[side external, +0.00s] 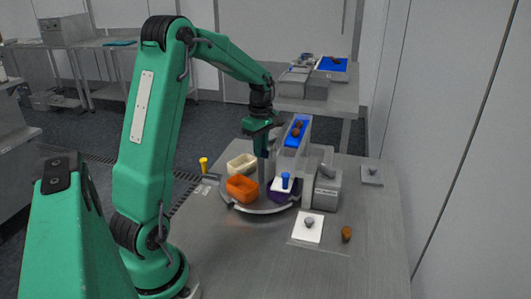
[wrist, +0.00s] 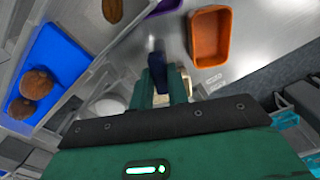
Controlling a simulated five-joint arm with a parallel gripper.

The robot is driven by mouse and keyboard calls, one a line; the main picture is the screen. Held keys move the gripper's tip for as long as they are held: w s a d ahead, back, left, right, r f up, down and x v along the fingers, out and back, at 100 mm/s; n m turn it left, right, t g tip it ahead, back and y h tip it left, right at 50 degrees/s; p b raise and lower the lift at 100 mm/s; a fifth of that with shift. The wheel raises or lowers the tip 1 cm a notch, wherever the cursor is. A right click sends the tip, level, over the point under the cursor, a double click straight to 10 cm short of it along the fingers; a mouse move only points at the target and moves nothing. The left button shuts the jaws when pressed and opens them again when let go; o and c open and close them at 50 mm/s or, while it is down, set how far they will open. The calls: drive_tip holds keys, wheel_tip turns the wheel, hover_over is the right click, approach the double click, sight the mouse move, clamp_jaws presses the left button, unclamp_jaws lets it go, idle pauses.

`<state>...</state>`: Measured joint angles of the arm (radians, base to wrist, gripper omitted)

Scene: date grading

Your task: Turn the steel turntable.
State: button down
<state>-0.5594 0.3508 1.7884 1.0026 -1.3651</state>
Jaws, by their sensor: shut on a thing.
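The steel turntable (side external: 238,206) is a round plate on the bench, carrying an orange bin (side external: 241,188), a cream bin (side external: 241,165) and a purple bin (side external: 283,195). My gripper (side external: 263,152) is over the turntable, pointing down, above a grey upright post (side external: 262,172). In the wrist view, my gripper (wrist: 157,80) is shut on a dark blue handle (wrist: 156,58); its lower end and its join to the turntable are unclear. The bare plate (wrist: 176,38) and orange bin (wrist: 210,36) show beyond it. The cream bin is mostly hidden there.
A blue chute (side external: 297,132) with brown dates stands behind the turntable. A grey machine (side external: 327,188) is close on its right. A white card (side external: 308,226) with a grey knob and a brown date (side external: 346,233) lie nearer. A yellow object (side external: 203,163) stands left. The front bench is clear.

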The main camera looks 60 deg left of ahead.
drive_tip(key=shift+n, duration=2.1)
drive_tip(key=shift+r+n, duration=0.1)
drive_tip(key=shift+n, duration=0.3)
drive_tip(key=c, duration=1.4)
unclamp_jaws()
drive_tip(key=shift+o, duration=0.2)
drive_tip(key=shift+r, duration=3.85)
drive_tip(key=shift+d, duration=0.1)
